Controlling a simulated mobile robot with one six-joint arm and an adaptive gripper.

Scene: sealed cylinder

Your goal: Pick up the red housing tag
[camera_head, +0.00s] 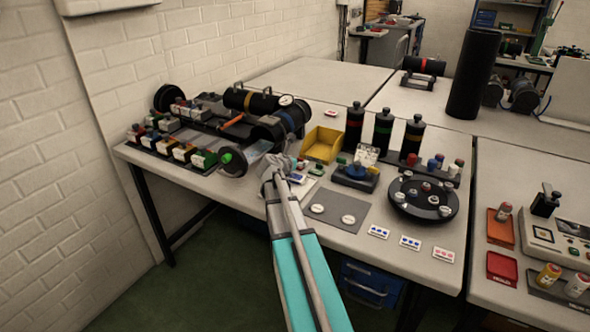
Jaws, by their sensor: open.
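I cannot tell for sure which thing is the red housing tag. A small white card with red marks (443,254) lies flat at the table's front edge, right of two cards with blue marks.
A yellow bin (322,143) and several black cylinders, one red-banded (354,128), stand behind my gripper. A grey mat (339,210) and a round black turntable (424,199) lie to the right.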

